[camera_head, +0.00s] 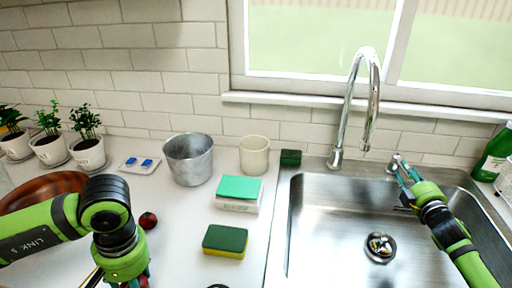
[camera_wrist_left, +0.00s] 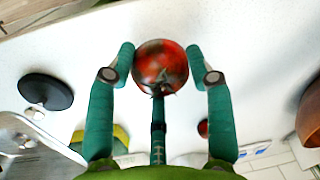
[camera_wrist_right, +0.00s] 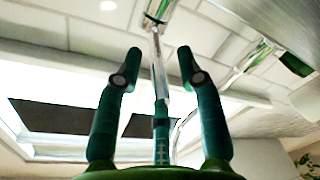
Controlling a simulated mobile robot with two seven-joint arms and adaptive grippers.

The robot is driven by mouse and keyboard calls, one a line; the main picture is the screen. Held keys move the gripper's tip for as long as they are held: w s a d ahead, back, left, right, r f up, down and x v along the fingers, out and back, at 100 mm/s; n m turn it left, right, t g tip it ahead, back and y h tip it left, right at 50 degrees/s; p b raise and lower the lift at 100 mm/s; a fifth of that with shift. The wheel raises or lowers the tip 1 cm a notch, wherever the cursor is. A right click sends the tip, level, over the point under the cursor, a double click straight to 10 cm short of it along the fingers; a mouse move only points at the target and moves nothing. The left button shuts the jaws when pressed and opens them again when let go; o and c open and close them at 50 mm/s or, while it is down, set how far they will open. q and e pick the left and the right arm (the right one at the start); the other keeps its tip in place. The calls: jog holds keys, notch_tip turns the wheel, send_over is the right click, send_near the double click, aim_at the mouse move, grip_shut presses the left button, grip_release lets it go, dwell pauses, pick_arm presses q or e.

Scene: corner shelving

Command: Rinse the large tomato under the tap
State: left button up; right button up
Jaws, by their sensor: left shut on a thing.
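My left gripper (camera_wrist_left: 160,62) is shut on the large tomato (camera_wrist_left: 161,66), with one finger on each side and the green stem towards the palm. In the head view the tomato is mostly hidden by my left arm at the bottom edge, over the counter. The chrome tap (camera_head: 368,95) arches over the sink (camera_head: 335,230), and no water shows under its spout. My right gripper (camera_head: 402,167) is at the tap's lever (camera_head: 393,166) behind the sink. In the right wrist view its fingers are apart, with a chrome rod (camera_wrist_right: 158,70) showing between them; contact cannot be told.
A small tomato (camera_head: 148,220), sponge (camera_head: 225,241), metal pot (camera_head: 189,160), cream cup (camera_head: 254,156) and green-topped box (camera_head: 238,193) stand on the counter. A wooden bowl (camera_head: 40,188) is at left, a green bottle (camera_head: 493,157) at right. The sink basin is clear around its drain (camera_head: 380,247).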

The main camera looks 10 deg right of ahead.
jog(key=shift+w+d, duration=0.1)
jog(key=shift+w, duration=0.2)
grip_shut()
